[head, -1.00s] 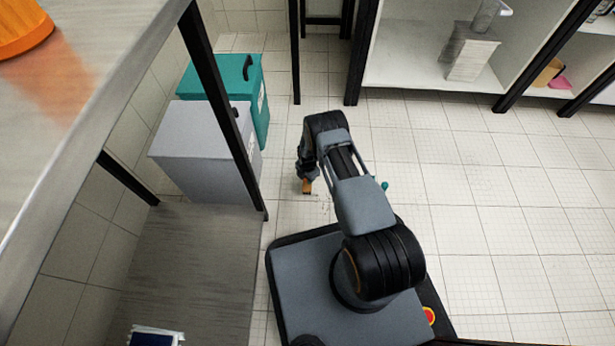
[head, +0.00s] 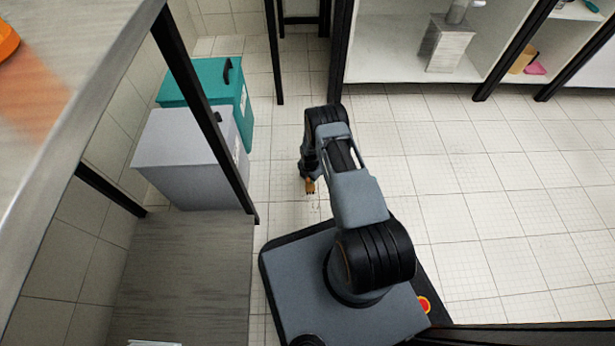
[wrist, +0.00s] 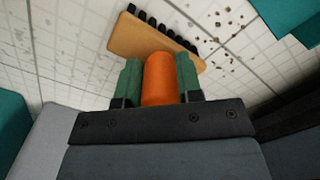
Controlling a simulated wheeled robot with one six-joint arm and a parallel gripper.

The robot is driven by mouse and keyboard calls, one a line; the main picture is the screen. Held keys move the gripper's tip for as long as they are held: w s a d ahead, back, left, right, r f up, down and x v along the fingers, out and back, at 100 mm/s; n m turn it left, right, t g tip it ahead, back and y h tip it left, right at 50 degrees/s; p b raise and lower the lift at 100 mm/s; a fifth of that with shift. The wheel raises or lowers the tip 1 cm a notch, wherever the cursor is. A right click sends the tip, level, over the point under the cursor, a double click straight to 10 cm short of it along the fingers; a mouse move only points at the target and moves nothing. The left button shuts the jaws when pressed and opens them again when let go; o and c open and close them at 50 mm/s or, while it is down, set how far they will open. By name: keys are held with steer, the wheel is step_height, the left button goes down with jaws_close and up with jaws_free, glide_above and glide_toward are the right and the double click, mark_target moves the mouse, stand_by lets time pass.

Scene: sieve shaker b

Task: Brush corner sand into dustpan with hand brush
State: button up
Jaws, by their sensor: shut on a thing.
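My gripper (wrist: 159,82) is shut on the orange handle of the hand brush (wrist: 158,78). The brush has a flat wooden head with black bristles, set across the fingers over the floor. In the head view the brush (head: 309,187) shows as a small orange-brown patch below my gripper (head: 309,172), close to the tiles. Dark sand specks (wrist: 230,30) lie scattered on the tiles to the right of the brush head in the wrist view. A teal piece, probably the dustpan (wrist: 290,14), shows at the upper right there. In the head view my arm may hide it.
A grey bin (head: 190,160) and a teal bin (head: 236,92) stand left of my arm, beside a black table leg (head: 205,110). A steel table (head: 75,110) fills the left. Shelves (head: 390,50) stand at the back. The floor at right (head: 480,200) is clear.

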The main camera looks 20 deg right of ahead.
steer(key=shift+s+d, duration=0.3)
steer(key=shift+d, duration=0.65)
steer(key=shift+s+d, duration=0.35)
steer(key=shift+d, duration=0.65)
steer(key=shift+s+d, duration=0.3)
steer(key=shift+d, duration=0.65)
step_height(320, 180, up, 3)
steer(key=shift+f+p, duration=0.1)
steer(key=shift+p, duration=0.85)
steer(key=s+a, duration=0.1)
steer(key=a, duration=0.4)
steer(key=s+a+p, duration=0.1)
steer(key=s+a, duration=0.1)
steer(key=a, duration=0.2)
steer(key=s+a+p, duration=0.1)
steer(key=s+a, duration=0.1)
steer(key=a, duration=0.3)
steer(key=shift+s+a+f, duration=0.15)
steer(key=shift+a+f, duration=0.1)
steer(key=shift+a, duration=0.1)
steer(key=shift+f, duration=0.2)
